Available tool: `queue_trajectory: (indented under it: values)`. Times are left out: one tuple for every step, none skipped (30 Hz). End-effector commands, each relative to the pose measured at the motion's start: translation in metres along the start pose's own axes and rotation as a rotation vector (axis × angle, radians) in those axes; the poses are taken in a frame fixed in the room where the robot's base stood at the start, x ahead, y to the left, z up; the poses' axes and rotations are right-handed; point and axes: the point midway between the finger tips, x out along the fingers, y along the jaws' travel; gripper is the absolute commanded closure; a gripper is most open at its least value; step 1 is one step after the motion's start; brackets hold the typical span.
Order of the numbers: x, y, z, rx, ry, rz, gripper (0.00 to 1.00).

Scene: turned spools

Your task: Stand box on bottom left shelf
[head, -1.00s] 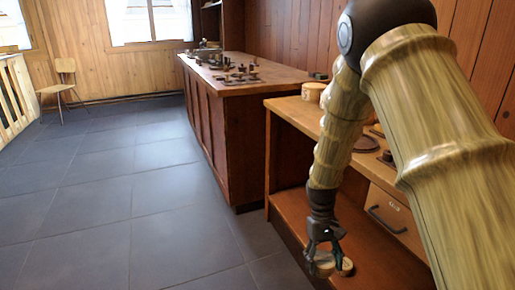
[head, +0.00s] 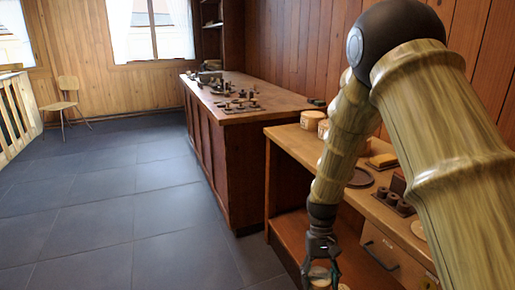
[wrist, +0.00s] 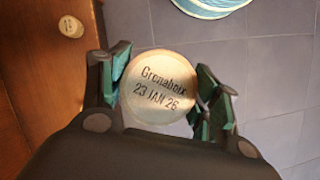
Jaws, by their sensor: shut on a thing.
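A small round pale wooden box with its lid, marked "Grenaboix 23 JAN 26", is between my fingers in the wrist view (wrist: 160,88). My gripper (wrist: 162,95) is shut on its sides, and the lettered face is toward the wrist camera. In the head view my gripper (head: 321,262) hangs low in front of the bench with the box (head: 319,278) at its fingertips. The bench's low reddish-brown shelf (head: 290,230) is beside it. In the wrist view the box is over grey floor, clear of the brown wood (wrist: 40,90) at left.
Another small round pale piece (wrist: 71,25) sits on the brown wood. A turquoise-and-white striped round thing (wrist: 208,4) is on the floor. The bench top (head: 375,210) carries round boxes (head: 312,120) and dark pieces; a drawer (head: 390,255) is below. Floor at left (head: 110,200) is open.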

Motion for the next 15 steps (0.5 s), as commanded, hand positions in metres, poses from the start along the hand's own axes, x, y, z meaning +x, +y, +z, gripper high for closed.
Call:
queue_trajectory:
  values:
    - [-0.011,0.000,0.006,0.000,-0.002,0.000,0.59]
    - [-0.013,0.000,0.007,-0.001,-0.002,0.000,0.59]
    - [-0.016,0.000,0.009,-0.001,-0.003,0.000,0.59]
    - [-0.018,0.000,0.011,-0.001,-0.003,0.000,0.59]
    - [-0.020,0.000,0.012,-0.002,-0.003,0.000,0.59]
    - [-0.023,0.000,0.014,-0.002,-0.002,0.000,0.59]
    - [-0.025,0.000,0.015,-0.002,-0.002,0.001,0.59]
    - [-0.027,0.000,0.017,-0.002,-0.002,0.000,0.59]
    - [-0.029,0.000,0.018,-0.002,-0.002,0.000,0.59]
    - [-0.031,-0.001,0.020,-0.002,-0.003,0.000,0.59]
    - [-0.033,-0.001,0.021,-0.001,-0.003,0.000,0.59]
    - [-0.036,-0.001,0.023,-0.001,-0.003,0.000,0.59]
    - [-0.038,-0.001,0.025,-0.001,-0.002,0.000,0.59]
    - [-0.040,-0.001,0.026,-0.001,-0.002,0.000,0.59]
    - [-0.043,-0.001,0.028,-0.001,-0.001,0.000,0.59]
